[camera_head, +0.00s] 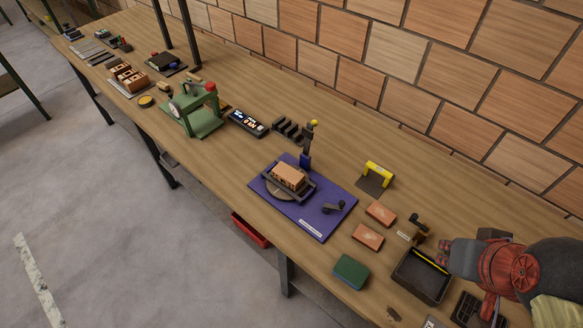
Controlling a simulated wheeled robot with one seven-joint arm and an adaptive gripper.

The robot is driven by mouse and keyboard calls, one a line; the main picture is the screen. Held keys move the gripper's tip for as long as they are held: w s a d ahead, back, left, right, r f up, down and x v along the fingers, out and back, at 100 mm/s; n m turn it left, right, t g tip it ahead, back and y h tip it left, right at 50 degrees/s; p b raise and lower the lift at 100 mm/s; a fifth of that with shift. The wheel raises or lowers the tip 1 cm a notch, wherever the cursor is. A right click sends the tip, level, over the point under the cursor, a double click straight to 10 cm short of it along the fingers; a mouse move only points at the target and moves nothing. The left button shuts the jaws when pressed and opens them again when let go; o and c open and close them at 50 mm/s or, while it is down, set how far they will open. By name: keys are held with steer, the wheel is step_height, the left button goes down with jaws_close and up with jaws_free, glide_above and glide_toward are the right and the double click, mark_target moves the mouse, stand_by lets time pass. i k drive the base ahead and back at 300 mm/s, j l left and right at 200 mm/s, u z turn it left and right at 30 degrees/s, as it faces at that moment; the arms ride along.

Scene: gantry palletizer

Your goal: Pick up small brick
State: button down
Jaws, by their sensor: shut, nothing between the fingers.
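Two small reddish bricks lie flat on the wooden table: one (380,213) farther back and one (367,236) nearer the front edge. A tan brick (289,175) sits in a dark holder on the blue base plate (316,224). I cannot tell which one is the small brick. My gripper (456,256) is at the lower right, by the black tray, right of the reddish bricks and apart from them. It is shut and empty. My arm hides part of the table behind it.
A black open tray (407,283), a green block (351,271), a small black-and-brown tool (420,227) and a yellow arch-shaped piece (379,171) stand around the bricks. A green press (197,113) stands farther left. A brick-patterned wall runs along the back.

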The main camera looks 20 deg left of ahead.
mark_target(292, 179)
steer(key=k+j+z, duration=0.1)
steer(key=j, duration=0.3)
steer(key=j+z, duration=0.15)
steer(key=j, duration=0.2)
steer(key=k+j+z, duration=0.1)
steer(key=j, duration=0.25)
steer(key=k+j+z, duration=0.1)
steer(key=j, duration=0.25)
steer(key=k+j+z, duration=0.1)
steer(key=k+j, duration=0.15)
steer(key=k+j+z, duration=0.15)
steer(key=j, duration=0.3)
